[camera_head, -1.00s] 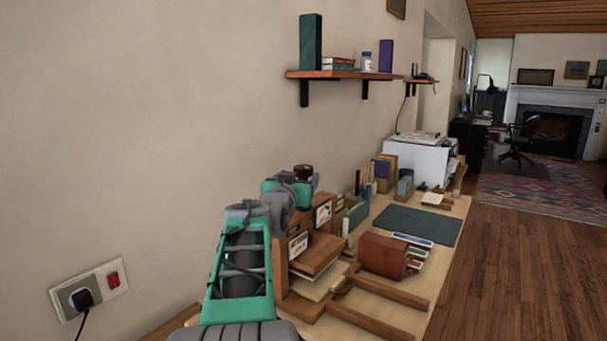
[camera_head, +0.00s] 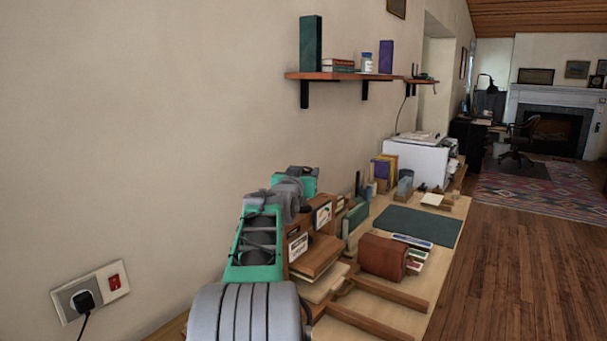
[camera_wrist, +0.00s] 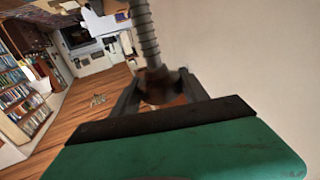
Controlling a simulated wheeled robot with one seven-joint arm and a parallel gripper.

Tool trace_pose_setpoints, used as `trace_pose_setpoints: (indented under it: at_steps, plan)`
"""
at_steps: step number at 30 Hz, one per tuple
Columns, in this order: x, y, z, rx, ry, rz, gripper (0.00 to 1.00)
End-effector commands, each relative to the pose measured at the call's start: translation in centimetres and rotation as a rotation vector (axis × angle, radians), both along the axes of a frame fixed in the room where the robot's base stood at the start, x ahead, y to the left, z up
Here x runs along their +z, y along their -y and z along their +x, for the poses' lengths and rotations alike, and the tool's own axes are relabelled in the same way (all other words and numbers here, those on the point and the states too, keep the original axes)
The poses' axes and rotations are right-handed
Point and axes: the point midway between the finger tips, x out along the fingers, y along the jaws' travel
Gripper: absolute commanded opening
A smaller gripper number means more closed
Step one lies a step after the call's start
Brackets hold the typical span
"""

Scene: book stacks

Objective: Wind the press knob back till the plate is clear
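In the wrist view a dark brown knob (camera_wrist: 157,88) sits between the fingers of my gripper (camera_wrist: 160,82), at the end of a grey ridged screw (camera_wrist: 147,35). The picture is blurred there, and I cannot tell whether the fingers touch the knob. In the head view my teal and grey arm stands over the left part of the bench and hides the knob and my fingertips. Beside my arm is a wooden stand with label cards (camera_head: 298,246) and a brown board (camera_head: 316,256) over pale sheets (camera_head: 322,284). The press plate cannot be made out clearly.
The bench also holds a brown rounded block (camera_head: 382,255), a dark green mat (camera_head: 418,225), upright books (camera_head: 384,170) and a white machine (camera_head: 420,160). The wall is close on the left, with a shelf (camera_head: 345,75) above and a socket (camera_head: 90,292) low down.

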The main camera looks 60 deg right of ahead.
Motion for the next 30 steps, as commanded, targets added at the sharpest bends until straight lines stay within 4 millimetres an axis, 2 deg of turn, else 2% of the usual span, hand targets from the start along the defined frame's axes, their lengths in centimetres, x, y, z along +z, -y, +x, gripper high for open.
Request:
trace_pose_setpoints:
  at_steps: [2, 13, 20, 30]
  plan:
    - [0.0, -0.01, -0.02, 0.0, 0.0, 0.0, 0.42]
    - [-0.02, -0.01, -0.02, 0.0, 0.0, 0.0, 0.12]
    - [-0.35, 0.17, -0.3, 0.052, 0.002, 0.001, 0.12]
    - [-0.26, 0.19, -0.22, 0.291, 0.001, 0.002, 0.12]
